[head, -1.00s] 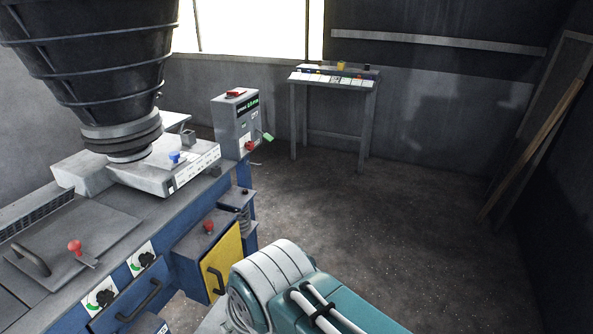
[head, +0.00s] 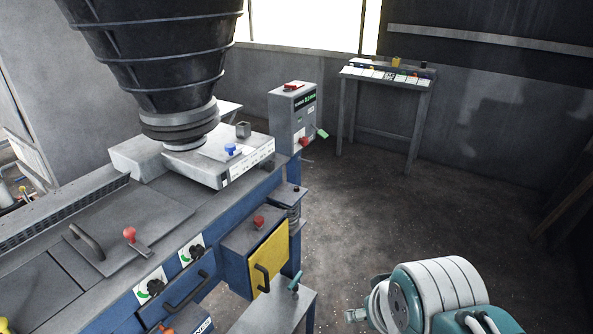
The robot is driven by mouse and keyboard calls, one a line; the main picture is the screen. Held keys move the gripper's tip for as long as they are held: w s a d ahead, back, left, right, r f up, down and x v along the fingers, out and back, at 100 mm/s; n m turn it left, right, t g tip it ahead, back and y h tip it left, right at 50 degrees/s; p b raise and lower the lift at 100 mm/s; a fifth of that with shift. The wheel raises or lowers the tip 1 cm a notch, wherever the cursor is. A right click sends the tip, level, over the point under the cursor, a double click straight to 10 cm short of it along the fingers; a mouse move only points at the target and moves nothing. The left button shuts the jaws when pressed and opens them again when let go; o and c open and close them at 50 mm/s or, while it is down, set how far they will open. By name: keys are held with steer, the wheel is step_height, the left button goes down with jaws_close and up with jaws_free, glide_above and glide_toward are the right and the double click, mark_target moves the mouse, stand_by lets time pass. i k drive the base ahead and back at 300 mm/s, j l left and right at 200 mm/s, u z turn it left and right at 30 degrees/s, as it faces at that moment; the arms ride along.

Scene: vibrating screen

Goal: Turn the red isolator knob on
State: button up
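Several red controls show in the head view, and no label readable here says which is the isolator knob. A red knob (head: 303,141) is on the front of the grey control box (head: 281,119), beside a green tag. Another red knob (head: 258,222) stands on top of the blue box with the yellow door. A red-topped lever (head: 129,234) stands on the machine's flat grey lid. Part of my arm shows at the lower right, well apart from these red controls. My gripper's fingers are not in view.
The blue and grey machine (head: 120,219) with its black hopper (head: 160,55) fills the left. A low grey box with a teal handle (head: 294,283) stands in front. A control desk (head: 388,74) stands at the back wall. Open floor (head: 400,220) lies to the right.

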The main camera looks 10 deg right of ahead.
mark_target(304, 142)
steer(key=i+l, duration=1.05)
steer(key=i, duration=0.15)
